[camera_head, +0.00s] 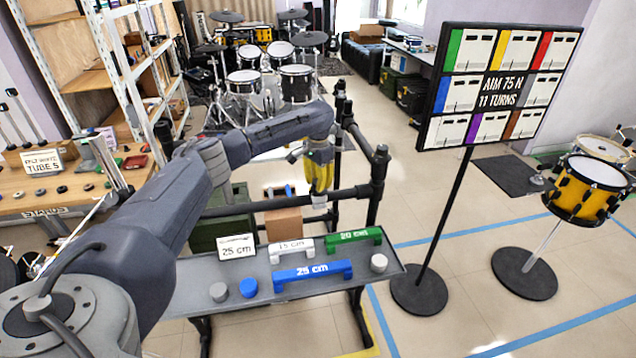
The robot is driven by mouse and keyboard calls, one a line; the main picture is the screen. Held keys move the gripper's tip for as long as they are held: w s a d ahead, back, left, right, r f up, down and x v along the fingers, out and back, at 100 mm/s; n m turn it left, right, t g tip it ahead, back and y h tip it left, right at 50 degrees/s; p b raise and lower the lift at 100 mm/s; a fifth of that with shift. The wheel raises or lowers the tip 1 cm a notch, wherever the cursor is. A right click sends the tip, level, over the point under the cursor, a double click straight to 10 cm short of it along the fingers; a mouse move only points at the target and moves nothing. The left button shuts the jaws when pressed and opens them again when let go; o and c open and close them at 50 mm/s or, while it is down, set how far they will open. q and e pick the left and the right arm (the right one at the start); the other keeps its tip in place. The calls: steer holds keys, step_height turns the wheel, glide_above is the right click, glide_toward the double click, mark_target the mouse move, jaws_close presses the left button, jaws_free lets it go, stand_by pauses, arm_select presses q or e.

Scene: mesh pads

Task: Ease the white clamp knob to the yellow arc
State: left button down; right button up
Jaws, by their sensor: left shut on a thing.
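My left arm reaches from the lower left to the black tube rack (362,135). My left gripper (319,188) has yellow fingers pointing down beside the rack's horizontal tube. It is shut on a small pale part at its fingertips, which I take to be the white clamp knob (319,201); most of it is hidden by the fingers. I cannot make out the yellow arc or the knob's angle to it. My right gripper is not in view.
A grey tray table (200,285) in front holds blue (312,275), white (291,249) and green (353,236) length bars. A sign board (500,85) reading "AIM 75 N 11 TURNS" stands right. A yellow drum (590,190) stands far right. Floor between rack and sign is clear.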

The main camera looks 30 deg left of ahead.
arm_select(q)
steer(key=n, duration=0.3)
steer(key=shift+n, duration=2.2)
steer(key=c, duration=0.9)
jaws_free()
step_height(320, 180, up, 12)
